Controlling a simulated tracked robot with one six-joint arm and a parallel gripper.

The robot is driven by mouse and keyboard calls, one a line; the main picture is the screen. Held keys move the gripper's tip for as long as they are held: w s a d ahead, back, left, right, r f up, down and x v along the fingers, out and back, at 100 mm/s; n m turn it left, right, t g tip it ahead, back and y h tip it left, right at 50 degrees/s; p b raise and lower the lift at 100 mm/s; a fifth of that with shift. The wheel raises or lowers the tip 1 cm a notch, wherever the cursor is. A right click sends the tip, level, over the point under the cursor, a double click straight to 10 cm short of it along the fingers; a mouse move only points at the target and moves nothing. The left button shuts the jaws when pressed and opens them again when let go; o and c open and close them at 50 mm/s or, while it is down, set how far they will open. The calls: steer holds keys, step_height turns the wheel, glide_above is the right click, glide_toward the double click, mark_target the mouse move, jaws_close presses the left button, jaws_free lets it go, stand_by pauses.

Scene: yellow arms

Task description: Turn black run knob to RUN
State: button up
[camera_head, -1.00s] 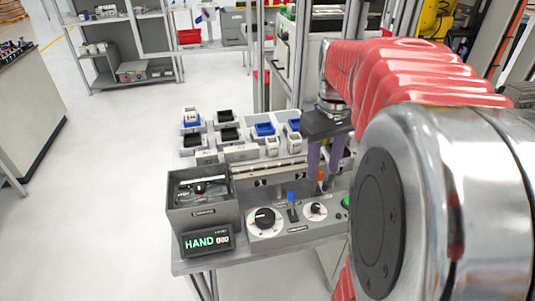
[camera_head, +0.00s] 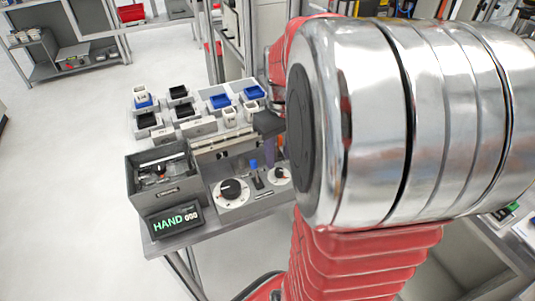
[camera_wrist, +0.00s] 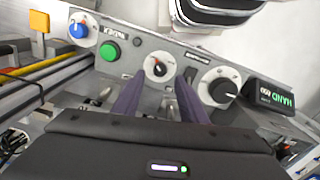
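A grey control panel (camera_head: 240,208) carries a large black knob (camera_head: 231,189) on a white dial and a smaller black knob (camera_head: 279,176) on a white dial. The labels are too small to tell which is the run knob. In the wrist view the small knob (camera_wrist: 157,68) lies just beyond and between the purple fingertips of my gripper (camera_wrist: 158,86). The large knob (camera_wrist: 222,90) is to the right. My gripper is open and empty, with the fingers apart; contact with the panel cannot be told. A display (camera_head: 173,220) reads HAND.
The wrist view also shows a green button (camera_wrist: 110,50) and a blue knob (camera_wrist: 78,30). A grey box (camera_head: 160,178) and several small bins (camera_head: 148,121) sit beside the panel. My arm covers the right side.

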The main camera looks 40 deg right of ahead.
mark_target(279, 170)
steer(key=shift+f, duration=2.55)
steer(key=shift+c, duration=0.4)
